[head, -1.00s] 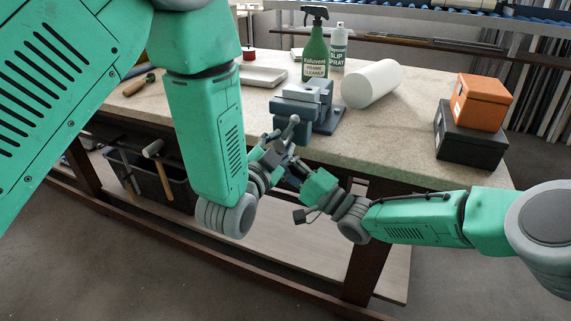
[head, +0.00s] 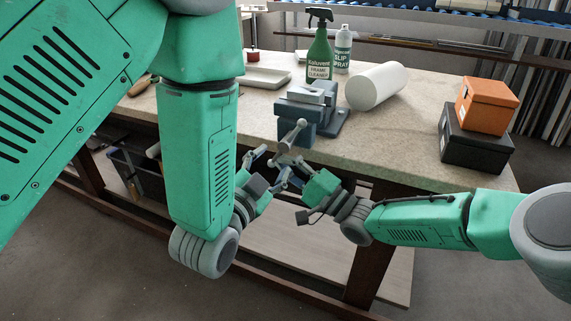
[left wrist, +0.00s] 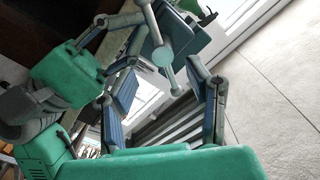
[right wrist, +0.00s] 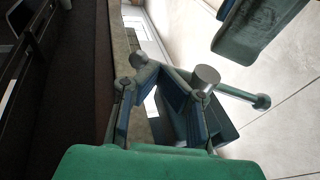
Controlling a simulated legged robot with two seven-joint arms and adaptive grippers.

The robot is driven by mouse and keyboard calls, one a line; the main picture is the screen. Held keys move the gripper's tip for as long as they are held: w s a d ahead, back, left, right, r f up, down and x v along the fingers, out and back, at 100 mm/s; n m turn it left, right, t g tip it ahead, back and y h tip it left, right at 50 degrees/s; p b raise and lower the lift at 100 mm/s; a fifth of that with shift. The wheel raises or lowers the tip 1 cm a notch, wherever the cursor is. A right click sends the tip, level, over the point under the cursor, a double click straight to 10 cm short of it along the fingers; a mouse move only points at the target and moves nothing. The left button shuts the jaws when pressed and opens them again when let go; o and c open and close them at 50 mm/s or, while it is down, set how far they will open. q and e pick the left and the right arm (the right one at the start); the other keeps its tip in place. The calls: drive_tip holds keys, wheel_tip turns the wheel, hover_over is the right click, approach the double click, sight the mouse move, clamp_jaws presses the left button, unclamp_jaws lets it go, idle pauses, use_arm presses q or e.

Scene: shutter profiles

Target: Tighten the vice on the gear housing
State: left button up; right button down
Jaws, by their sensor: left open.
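The blue-grey vice (head: 298,111) stands at the bench's front edge, its handle bar (head: 287,144) tilted in front. In the left wrist view the bar and its round hub (left wrist: 163,57) lie beyond my fingertips. My left gripper (head: 268,164) is open and empty, just left of and below the handle. My right gripper (head: 288,168) is at the handle's lower end. I cannot make out a gear housing.
An orange box (head: 485,104) on a black box (head: 475,146) is at the right. The bench top (head: 400,140) between is clear.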

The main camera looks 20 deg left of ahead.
use_arm(q)
drive_tip(key=shift+s, duration=0.45)
drive_tip(key=s+a+f+n+g, duration=0.15)
drive_tip(key=s+f+g, duration=0.25)
drive_tip(key=f, duration=0.4)
drive_tip(key=s+a+f+n+g, duration=0.1)
drive_tip(key=s+f+n+g, duration=0.2)
drive_tip(key=f, duration=0.6)
drive_tip(key=s+a+f+n+g+b, duration=0.1)
drive_tip(key=s+f+g, duration=0.4)
drive_tip(key=s, duration=0.5)
drive_tip(key=s+a+f+n+g+b, duration=0.1)
drive_tip(key=s+f+g, duration=0.4)
drive_tip(key=s+f, duration=0.5)
drive_tip(key=shift+s+a+f+n+y, duration=0.4)
drive_tip(key=shift+s+a, duration=0.3)
drive_tip(key=shift+a, duration=0.35)
use_arm(e)
drive_tip(key=shift+f, duration=0.15)
use_arm(q)
drive_tip(key=shift+r, duration=0.15)
use_arm(e)
drive_tip(key=shift+d, duration=0.1)
drive_tip(key=v, duration=1.2)
drive_tip(key=shift+f, duration=0.2)
